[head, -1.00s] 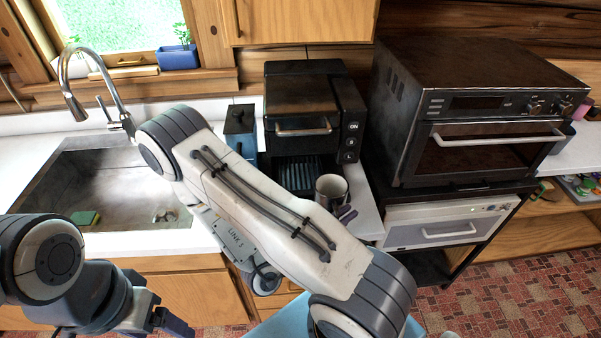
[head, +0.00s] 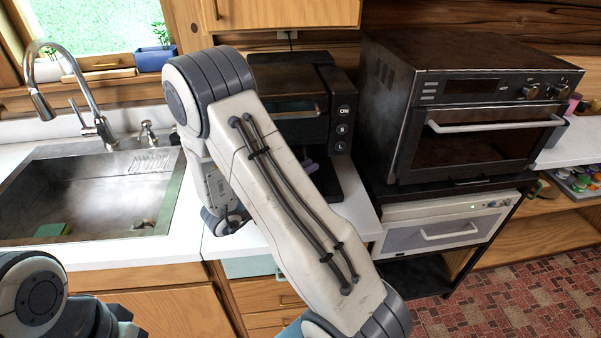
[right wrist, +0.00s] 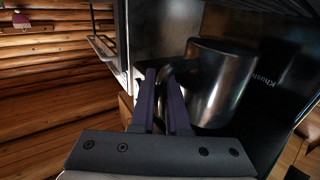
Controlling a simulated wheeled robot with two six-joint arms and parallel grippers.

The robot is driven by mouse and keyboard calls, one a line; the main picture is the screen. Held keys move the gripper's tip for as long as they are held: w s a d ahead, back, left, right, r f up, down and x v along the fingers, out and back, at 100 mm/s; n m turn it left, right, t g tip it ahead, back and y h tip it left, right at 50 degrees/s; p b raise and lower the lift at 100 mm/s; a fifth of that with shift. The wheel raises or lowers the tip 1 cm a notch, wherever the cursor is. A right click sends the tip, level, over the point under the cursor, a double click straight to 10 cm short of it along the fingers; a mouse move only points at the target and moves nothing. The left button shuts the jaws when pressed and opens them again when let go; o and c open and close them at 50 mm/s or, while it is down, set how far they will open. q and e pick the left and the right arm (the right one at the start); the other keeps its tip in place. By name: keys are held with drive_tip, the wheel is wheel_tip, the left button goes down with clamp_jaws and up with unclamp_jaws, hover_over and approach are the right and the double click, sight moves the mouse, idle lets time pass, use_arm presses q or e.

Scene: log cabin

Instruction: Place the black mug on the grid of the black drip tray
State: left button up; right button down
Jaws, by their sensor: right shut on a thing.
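My right gripper (right wrist: 165,110) is shut on the handle of the black mug (right wrist: 215,85), as the right wrist view shows. The mug is dark and glossy, beside the fingers, against the black coffee machine's dark surfaces. In the head view only the purple fingers of my right gripper (head: 309,166) show past my arm, in front of the coffee machine (head: 290,75). The mug is hidden there. My left gripper's fingers are out of view.
A black toaster oven (head: 470,105) stands right of the coffee machine, above a white-fronted appliance (head: 440,230). A steel sink (head: 85,190) with a faucet (head: 75,85) is at left. White counter (head: 365,222) is free at the machine's front right.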

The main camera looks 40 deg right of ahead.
drive_tip(key=f, duration=0.1)
drive_tip(key=w+f, duration=0.1)
drive_tip(key=w+f+p, duration=0.1)
drive_tip(key=shift+w+d+f, duration=0.15)
drive_tip(key=shift+w+d, duration=0.05)
drive_tip(key=shift+d, duration=0.05)
drive_tip(key=shift+f, duration=0.15)
drive_tip(key=c, duration=1.3)
unclamp_jaws()
drive_tip(key=shift+f, duration=0.15)
drive_tip(key=o, duration=0.4)
